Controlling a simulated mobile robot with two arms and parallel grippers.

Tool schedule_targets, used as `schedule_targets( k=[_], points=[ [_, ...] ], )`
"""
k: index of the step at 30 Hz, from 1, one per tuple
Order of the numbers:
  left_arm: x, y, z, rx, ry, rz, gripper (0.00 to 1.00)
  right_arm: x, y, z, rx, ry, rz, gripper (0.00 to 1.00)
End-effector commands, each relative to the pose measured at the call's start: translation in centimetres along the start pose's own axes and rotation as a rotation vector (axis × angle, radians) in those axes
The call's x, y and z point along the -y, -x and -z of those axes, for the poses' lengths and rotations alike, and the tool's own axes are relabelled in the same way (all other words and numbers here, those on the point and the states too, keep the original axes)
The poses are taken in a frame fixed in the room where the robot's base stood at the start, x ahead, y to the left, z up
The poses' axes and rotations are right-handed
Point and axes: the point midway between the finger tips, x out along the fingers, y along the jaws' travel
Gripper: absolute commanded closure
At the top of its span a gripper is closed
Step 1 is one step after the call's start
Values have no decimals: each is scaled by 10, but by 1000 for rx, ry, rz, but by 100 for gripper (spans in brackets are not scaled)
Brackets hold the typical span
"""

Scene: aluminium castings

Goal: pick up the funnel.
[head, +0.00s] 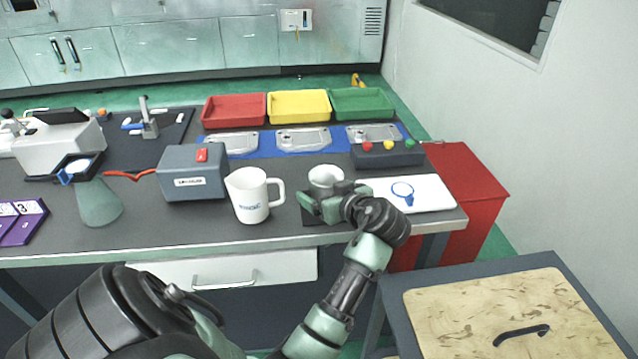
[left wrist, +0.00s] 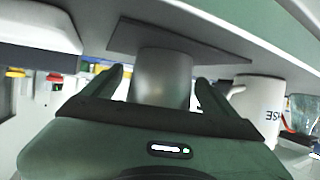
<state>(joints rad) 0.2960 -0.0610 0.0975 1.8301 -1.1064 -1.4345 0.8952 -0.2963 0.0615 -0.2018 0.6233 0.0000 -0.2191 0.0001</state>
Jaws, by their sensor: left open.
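A grey-green cone (head: 98,203), which looks like the funnel, stands wide end down at the left of the bench. My left gripper (head: 328,192) is far to its right, at a small metallic cup (head: 325,174) on a dark square pad (head: 311,217). In the left wrist view my left gripper (left wrist: 160,76) is open, its fingers on either side of the metallic cup (left wrist: 163,80), with narrow gaps showing. That view looks upside down; a greenish see-through shape (left wrist: 302,112) at its right edge may be the cone. My right gripper is not in view.
A white mug (head: 250,197) stands just left of the gripper, and a grey box (head: 190,174) stands between mug and cone. A button box (head: 388,155) and white board (head: 430,192) lie right of the cup.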

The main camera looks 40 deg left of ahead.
Motion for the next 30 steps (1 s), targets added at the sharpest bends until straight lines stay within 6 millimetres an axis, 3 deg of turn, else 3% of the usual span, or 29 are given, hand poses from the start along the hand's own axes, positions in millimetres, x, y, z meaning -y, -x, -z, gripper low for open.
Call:
schedule_targets(
  k=[4, 9, 11, 12, 23, 30],
  points=[
    [0, 0, 0, 0, 0, -1, 15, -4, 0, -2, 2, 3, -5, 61],
    [0, 0, 0, 0, 0, 0, 62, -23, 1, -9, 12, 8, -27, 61],
    [0, 0, 0, 1, 0, 0, 79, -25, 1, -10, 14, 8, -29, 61],
    [0, 0, 0, 0, 0, 0, 82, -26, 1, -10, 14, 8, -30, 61],
    [0, 2, 7, 1, 1, 1, 83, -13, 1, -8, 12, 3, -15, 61],
    [-1, 17, 42, -1, 8, -3, 83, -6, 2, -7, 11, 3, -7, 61]
  ],
)
